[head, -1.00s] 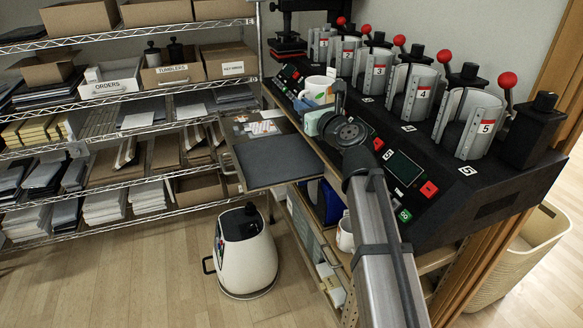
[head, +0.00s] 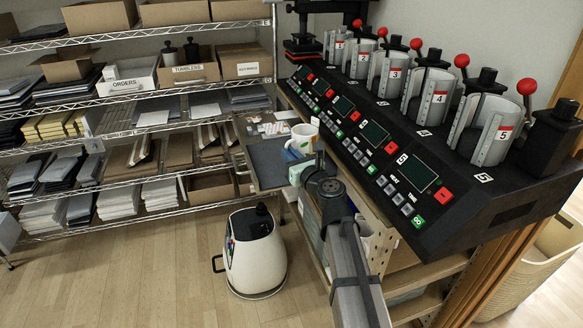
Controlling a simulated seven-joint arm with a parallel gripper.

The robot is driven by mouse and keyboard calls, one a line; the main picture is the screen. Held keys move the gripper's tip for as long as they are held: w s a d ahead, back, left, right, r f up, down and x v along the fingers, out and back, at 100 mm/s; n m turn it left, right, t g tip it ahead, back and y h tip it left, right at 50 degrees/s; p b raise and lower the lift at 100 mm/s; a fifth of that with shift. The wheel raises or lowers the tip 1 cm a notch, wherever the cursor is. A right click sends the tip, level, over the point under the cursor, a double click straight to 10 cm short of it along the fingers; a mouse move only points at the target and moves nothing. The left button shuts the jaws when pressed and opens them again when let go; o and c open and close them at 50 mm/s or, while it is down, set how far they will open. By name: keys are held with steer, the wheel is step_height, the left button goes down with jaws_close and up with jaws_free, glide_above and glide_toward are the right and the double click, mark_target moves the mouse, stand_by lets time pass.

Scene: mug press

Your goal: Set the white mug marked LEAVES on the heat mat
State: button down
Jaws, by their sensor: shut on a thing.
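A white mug (head: 304,134) with small green and orange marks is upright at my gripper; its lettering is too small to read. My gripper (head: 295,152) is shut on this mug, and my wrist and arm partly hide the grip. The dark grey heat mat (head: 266,166) lies on a pull-out board to the left of the long press. The mug overlaps the mat's right part in the picture. I cannot tell whether it touches the mat or is held above it.
Small cards and papers (head: 268,126) lie on the board behind the mat. The black press (head: 400,165) with numbered mug clamps and red-knobbed levers stands close on the right. A white canister (head: 254,255) is on the floor. Wire shelves (head: 130,130) fill the left.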

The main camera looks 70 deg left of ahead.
steer(key=shift+f, duration=2)
steer(key=c, duration=1.2)
jaws_free()
steer(key=shift+f, duration=0.1)
steer(key=w+d, duration=0.2)
steer(key=d, duration=0.9)
steer(key=shift+w+d, duration=0.15)
steer(key=shift+d, duration=0.25)
